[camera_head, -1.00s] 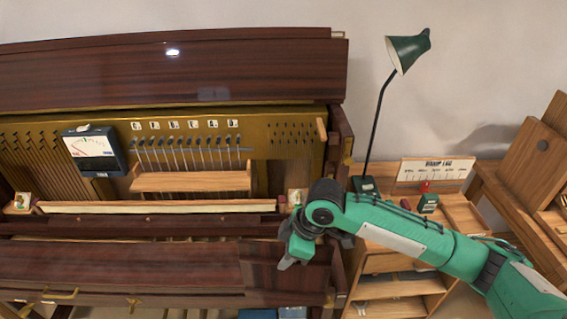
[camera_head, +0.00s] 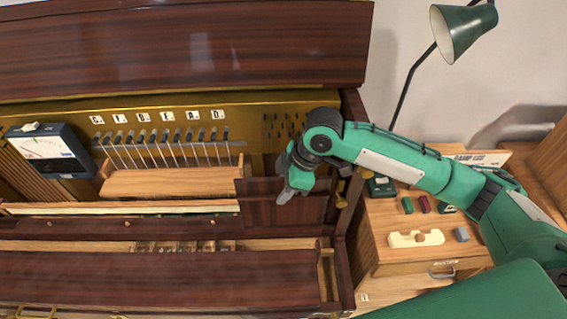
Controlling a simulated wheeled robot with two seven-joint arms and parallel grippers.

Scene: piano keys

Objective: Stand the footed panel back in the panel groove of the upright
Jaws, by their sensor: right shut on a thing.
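The footed panel (camera_head: 262,212) is a dark red-brown board with a glossy face, standing roughly upright at the right end of the upright piano (camera_head: 170,52). My right gripper (camera_head: 291,192) is shut on its top edge from above. The panel's foot and the panel groove are not clearly visible, so I cannot tell whether the panel sits in the groove. A pale rail (camera_head: 125,208) runs left from the panel's left edge. My left gripper is out of view.
A wooden shelf (camera_head: 148,182) and a row of hammers under letter cards are left of the panel. A black meter (camera_head: 52,151) stands further left. A side cabinet (camera_head: 378,225) with small blocks and a green lamp (camera_head: 465,28) are at right.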

